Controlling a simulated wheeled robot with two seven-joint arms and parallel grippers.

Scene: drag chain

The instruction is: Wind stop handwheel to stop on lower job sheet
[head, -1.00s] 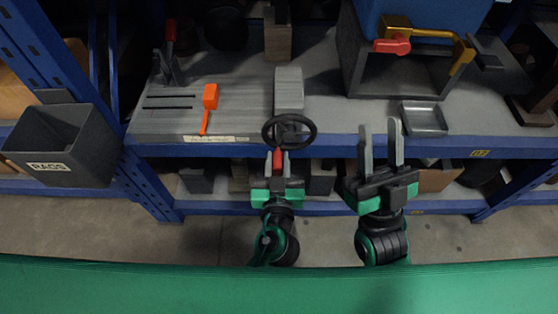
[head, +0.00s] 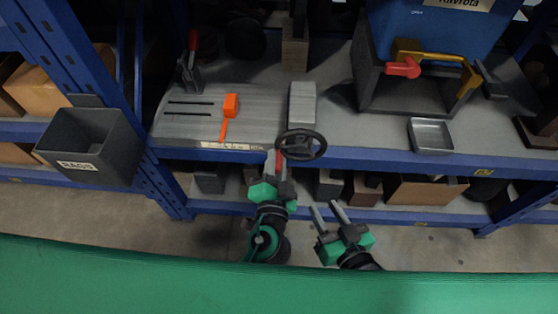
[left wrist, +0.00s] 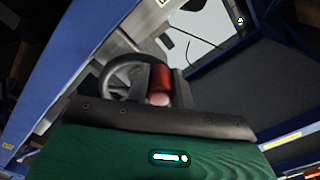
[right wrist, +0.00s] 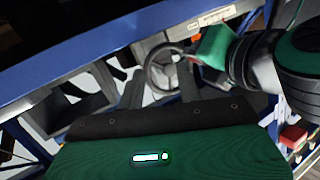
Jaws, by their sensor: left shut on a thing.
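The black handwheel (head: 299,146) sits at the front edge of the bench, in front of a grey block (head: 302,103). Its red handle (head: 278,160) is on the near left of the rim. My left gripper (head: 279,168) is shut on this handle, which also shows red between the fingers in the left wrist view (left wrist: 160,78). The wheel also shows in the right wrist view (right wrist: 160,65). My right gripper (head: 325,207) is open and empty, below and right of the wheel, apart from it. I cannot make out a job sheet; a small white label strip (head: 226,146) is on the bench edge.
An orange lever (head: 230,105) and a slotted plate lie left of the block. A grey tray (head: 431,136) and a blue bin (head: 437,32) with a yellow-and-red clamp (head: 405,67) stand right. A grey RAGS box (head: 90,145) hangs left. Boxes fill the lower shelf.

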